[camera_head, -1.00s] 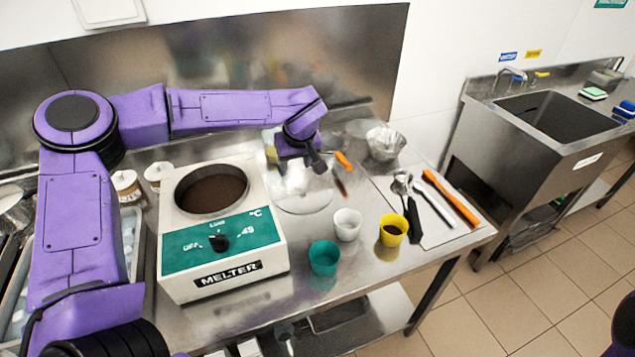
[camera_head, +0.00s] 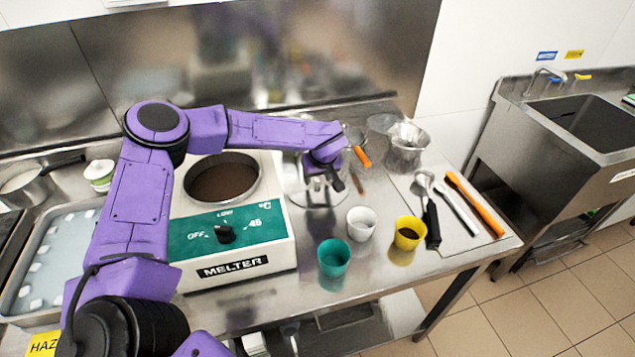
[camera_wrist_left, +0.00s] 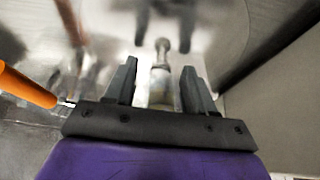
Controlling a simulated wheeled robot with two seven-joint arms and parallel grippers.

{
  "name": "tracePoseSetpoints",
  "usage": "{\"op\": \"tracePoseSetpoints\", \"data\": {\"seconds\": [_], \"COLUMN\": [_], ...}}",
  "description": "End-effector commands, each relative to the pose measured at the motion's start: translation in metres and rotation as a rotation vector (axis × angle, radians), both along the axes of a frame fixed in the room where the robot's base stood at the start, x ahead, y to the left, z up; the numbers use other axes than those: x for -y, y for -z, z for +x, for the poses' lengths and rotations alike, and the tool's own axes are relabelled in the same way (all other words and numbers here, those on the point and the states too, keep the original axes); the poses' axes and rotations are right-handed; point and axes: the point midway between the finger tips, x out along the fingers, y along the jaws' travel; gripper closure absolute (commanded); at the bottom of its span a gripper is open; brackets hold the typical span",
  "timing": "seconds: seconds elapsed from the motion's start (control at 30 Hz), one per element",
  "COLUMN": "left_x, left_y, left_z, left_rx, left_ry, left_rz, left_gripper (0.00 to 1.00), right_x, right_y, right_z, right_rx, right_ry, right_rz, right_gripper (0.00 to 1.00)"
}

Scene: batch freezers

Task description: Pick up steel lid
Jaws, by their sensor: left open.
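The steel lid (camera_head: 310,200) lies on the steel table just right of the melter, partly hidden by my left arm. My left gripper (camera_head: 326,184) is over the lid and points down at it. In the left wrist view the two fingers of my left gripper (camera_wrist_left: 160,85) stand apart. The lid's upright knob (camera_wrist_left: 161,55) shows between them, and I cannot tell whether either finger touches it. The lid's shiny surface (camera_wrist_left: 120,50) is blurred with reflections. My right gripper is not in view.
The white melter (camera_head: 285,255) with its dark open well stands close left of the lid. A green cup (camera_head: 334,258), a white cup (camera_head: 361,223) and a yellow cup (camera_head: 408,233) stand in front. An orange handle (camera_head: 362,157) and a metal bowl (camera_head: 406,148) are behind right.

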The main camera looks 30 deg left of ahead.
Motion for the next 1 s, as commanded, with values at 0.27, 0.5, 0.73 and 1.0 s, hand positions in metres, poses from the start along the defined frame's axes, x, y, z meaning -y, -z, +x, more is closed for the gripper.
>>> {"op": "tracePoseSetpoints", "data": {"seconds": [0.27,0.5,0.73,1.0], "left_x": [-0.001,-0.001,-0.001,0.004], "left_y": [0.004,0.004,0.003,-0.033], "left_z": [0.002,0.002,0.002,0.000], "left_rx": [0.002,0.002,0.002,0.009], "left_ry": [0.002,0.002,0.001,0.003], "left_rz": [0.000,0.000,0.000,-0.001], "left_gripper": [0.49,1.00,1.00,1.00], "right_x": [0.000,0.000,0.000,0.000], "right_y": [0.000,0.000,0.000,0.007], "right_z": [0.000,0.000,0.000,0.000], "right_rx": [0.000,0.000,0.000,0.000], "right_ry": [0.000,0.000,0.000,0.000], "right_rz": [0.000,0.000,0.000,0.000], "right_gripper": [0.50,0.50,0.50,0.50]}}
